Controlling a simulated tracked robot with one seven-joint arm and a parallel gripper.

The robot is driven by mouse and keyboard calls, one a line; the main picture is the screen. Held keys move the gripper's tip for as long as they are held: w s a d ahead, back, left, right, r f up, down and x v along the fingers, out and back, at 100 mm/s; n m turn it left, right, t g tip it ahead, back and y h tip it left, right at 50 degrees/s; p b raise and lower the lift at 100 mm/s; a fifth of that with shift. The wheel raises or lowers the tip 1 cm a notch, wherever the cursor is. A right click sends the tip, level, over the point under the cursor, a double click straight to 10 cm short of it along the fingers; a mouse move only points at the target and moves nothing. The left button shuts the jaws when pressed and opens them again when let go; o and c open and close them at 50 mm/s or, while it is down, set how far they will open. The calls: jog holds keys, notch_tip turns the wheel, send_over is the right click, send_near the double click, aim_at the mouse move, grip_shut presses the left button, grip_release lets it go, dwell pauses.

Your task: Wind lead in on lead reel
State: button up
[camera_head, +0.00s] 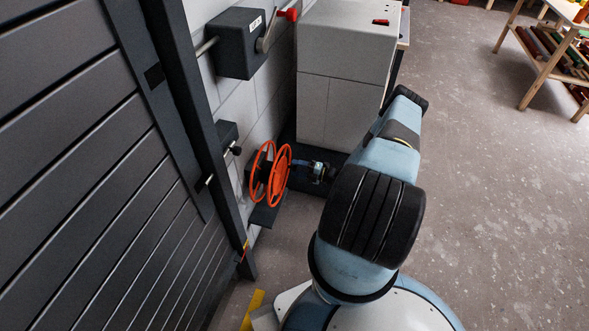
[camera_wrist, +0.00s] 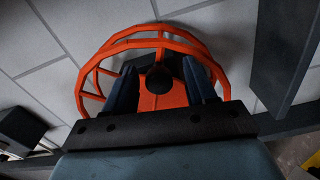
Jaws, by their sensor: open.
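The lead reel (camera_head: 273,176) is an orange wheel-like drum with two open rims, mounted low on the white block wall just right of the dark slatted door. In the wrist view the reel (camera_wrist: 150,39) fills the upper middle, with a black knob (camera_wrist: 159,80) in front of its orange plate. My gripper (camera_wrist: 163,80) is open, its two dark fingers on either side of the knob. I cannot tell whether they touch it. In the head view my gripper (camera_head: 305,168) is small, just right of the reel. No lead can be made out.
A dark slatted door (camera_head: 90,150) stands close on the left. A grey box with a red-ended lever (camera_head: 240,43) is on the wall above the reel. A pale cabinet (camera_head: 345,70) stands behind it. A wooden rack (camera_head: 548,62) is far right; the floor between is clear.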

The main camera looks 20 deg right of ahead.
jog(key=v, duration=1.2)
jog(key=shift+s+d, duration=0.2)
